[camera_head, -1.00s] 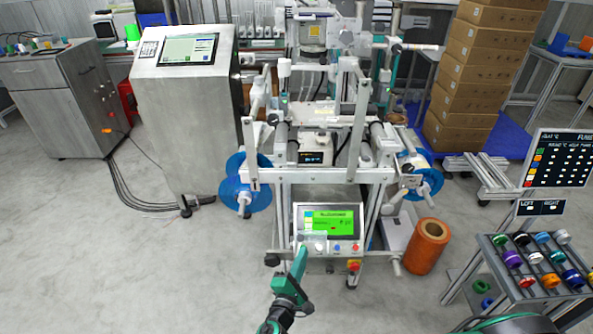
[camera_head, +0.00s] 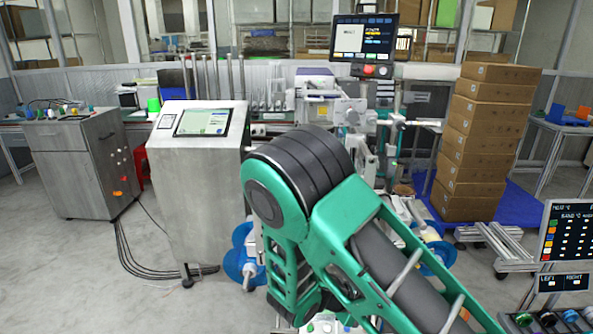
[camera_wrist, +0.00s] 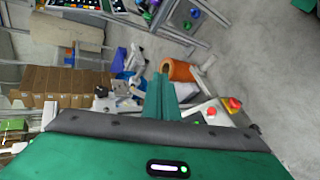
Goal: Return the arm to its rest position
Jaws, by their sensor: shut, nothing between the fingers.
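My arm (camera_head: 300,190) is raised and folded in the middle of the head view, its green and black links large in front of the machine. My gripper (camera_wrist: 163,82) shows in the wrist view as green fingers held together, with nothing between them. It is apart from the machine, with the control panel (camera_wrist: 208,112) and its red button beyond it on the right. The gripper's tips cannot be made out in the head view. The arm hides most of the machine's lower front there.
A steel cabinet with a screen (camera_head: 195,190) stands left of my arm. Blue reels (camera_head: 238,268) flank the machine. Stacked boxes (camera_head: 480,150) stand at the right. An orange roll (camera_wrist: 182,71) lies beyond the gripper.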

